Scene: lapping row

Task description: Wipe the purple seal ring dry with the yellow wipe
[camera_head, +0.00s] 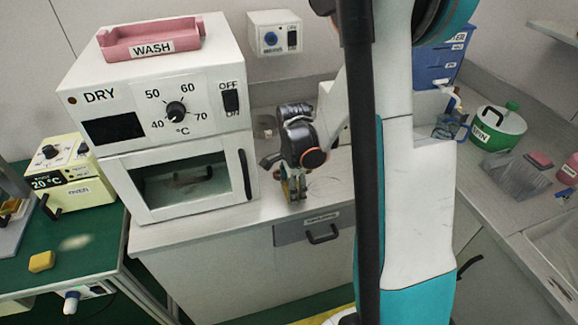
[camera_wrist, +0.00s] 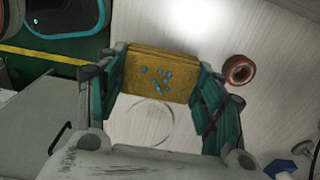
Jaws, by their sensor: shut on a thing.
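My gripper (camera_head: 294,194) is low over the light countertop, just right of the DRY oven. In the wrist view my gripper (camera_wrist: 163,95) is shut on the yellow wipe (camera_wrist: 150,62), a flat yellow piece with several blue spots on its face, held between the two teal fingers. A thin faint circle (camera_wrist: 152,122) shows on the counter between the fingers.
The DRY oven (camera_head: 172,125) with a pink WASH tray (camera_head: 150,40) on top stands close left of my gripper. A drawer (camera_head: 315,232) is below the counter edge. A green-lidded container (camera_head: 498,128) and a blue box (camera_head: 436,66) stand right. A blue knob (camera_wrist: 281,168) shows lower right.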

